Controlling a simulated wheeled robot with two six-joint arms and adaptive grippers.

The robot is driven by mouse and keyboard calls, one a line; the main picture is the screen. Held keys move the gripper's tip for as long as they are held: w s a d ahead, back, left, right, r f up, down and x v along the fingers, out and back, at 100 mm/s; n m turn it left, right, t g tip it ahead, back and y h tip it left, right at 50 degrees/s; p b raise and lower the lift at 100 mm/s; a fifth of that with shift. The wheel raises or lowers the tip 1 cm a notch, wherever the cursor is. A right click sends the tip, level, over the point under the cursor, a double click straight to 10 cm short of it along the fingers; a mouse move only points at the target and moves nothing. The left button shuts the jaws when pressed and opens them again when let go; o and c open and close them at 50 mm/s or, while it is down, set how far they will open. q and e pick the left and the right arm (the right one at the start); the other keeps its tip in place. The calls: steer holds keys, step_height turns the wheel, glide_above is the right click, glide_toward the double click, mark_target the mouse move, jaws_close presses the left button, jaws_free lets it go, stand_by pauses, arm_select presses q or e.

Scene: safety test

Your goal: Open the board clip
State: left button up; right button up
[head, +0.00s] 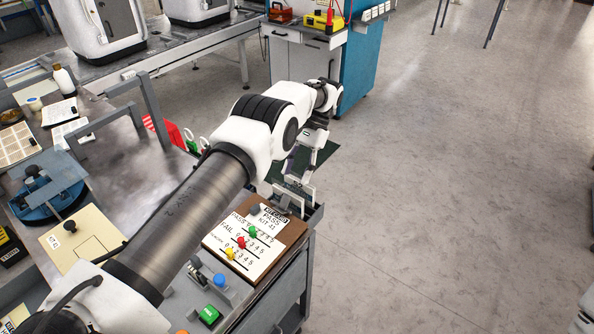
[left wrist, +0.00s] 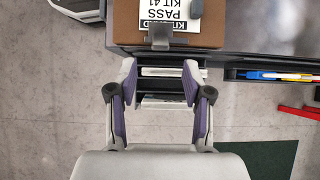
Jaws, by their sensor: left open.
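The brown board (head: 292,238) lies at the near right corner of the bench, with a white score sheet and a PASS KIT 41 card (head: 268,219) on it. The grey board clip (head: 256,210) is at the board's far edge, against the card. In the left wrist view the clip (left wrist: 160,36) sits at the board's edge, over the card's border. My left gripper (head: 291,193) is open and empty just beyond that edge. In the left wrist view its purple-padded fingers (left wrist: 160,78) stand apart, short of the clip and not touching it. My right gripper is out of view.
Red, green and yellow pegs (head: 241,243) stand on the sheet. A blue fixture (head: 50,188) stands at left. The floor to the right is clear.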

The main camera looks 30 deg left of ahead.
arm_select(q)
steer(key=shift+r, duration=0.15)
steer(key=r+t+b, duration=0.2)
steer(key=t, duration=0.5)
glide_above(286, 196)
steer(key=shift+w+a+f+h, duration=0.15)
steer(key=shift+w+h, duration=0.1)
steer(key=shift+h, duration=0.15)
steer(key=shift+s+d, duration=0.2)
steer(key=shift+s, duration=0.05)
step_height(286, 196, down, 8)
steer(key=shift+r, duration=0.1)
jaws_close()
